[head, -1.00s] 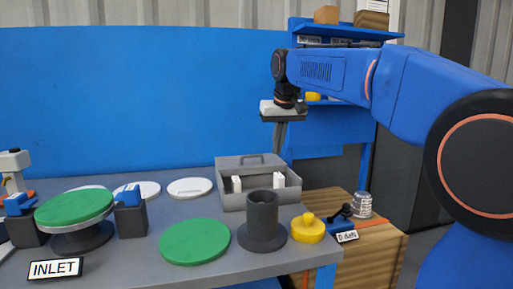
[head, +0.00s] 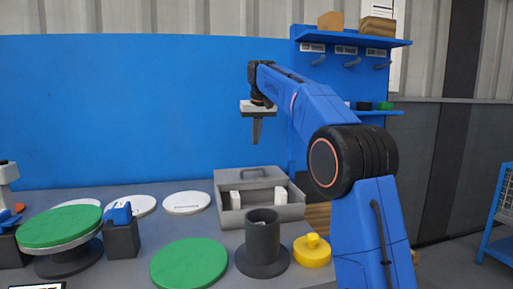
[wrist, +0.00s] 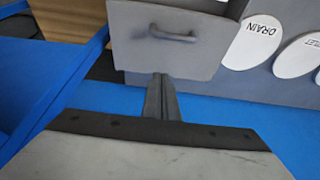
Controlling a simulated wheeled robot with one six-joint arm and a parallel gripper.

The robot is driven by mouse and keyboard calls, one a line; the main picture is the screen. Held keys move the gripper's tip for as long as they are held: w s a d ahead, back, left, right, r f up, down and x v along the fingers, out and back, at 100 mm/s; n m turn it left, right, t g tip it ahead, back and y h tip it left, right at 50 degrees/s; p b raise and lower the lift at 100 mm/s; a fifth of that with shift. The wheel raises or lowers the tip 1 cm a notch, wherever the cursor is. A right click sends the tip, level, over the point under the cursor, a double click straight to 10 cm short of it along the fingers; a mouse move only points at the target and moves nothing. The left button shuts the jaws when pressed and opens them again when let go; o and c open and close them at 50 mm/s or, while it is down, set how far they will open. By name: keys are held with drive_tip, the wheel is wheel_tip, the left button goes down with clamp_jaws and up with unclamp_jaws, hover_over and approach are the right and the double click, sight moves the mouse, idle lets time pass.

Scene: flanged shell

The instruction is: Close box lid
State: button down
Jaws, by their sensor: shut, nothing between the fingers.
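The grey box (head: 292,212) stands on the bench with its lid (head: 230,183) open, raised at the back edge and leaning. The lid has a dark handle (head: 253,174). White blocks (head: 280,196) show inside the box. My gripper (head: 256,142) is shut and empty, pointing down above the lid, with a visible gap between them in the head view. In the wrist view the closed fingers (wrist: 160,80) point toward the lid's edge (wrist: 150,60), with the handle (wrist: 172,35) beyond. Whether the fingertips touch the lid cannot be told.
A dark flanged cylinder (head: 262,240), a yellow knobbed part (head: 312,251) and a green disc (head: 190,264) stand in front of the box. White discs (head: 187,202) lie left of it. A blue panel (head: 130,110) rises behind the bench.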

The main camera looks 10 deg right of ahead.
hover_over(256, 176)
drive_tip(key=w, duration=0.4)
drive_tip(key=f, duration=0.8)
drive_tip(key=shift+s+f, duration=0.2)
drive_tip(key=shift+s, duration=0.05)
drive_tip(key=shift+s+f, duration=0.2)
drive_tip(key=shift+s, duration=0.8)
drive_tip(key=shift+s+f, duration=0.2)
drive_tip(key=shift+s, duration=0.75)
drive_tip(key=s, duration=1.5)
drive_tip(key=shift+s, duration=0.35)
drive_tip(key=shift+f, duration=0.1)
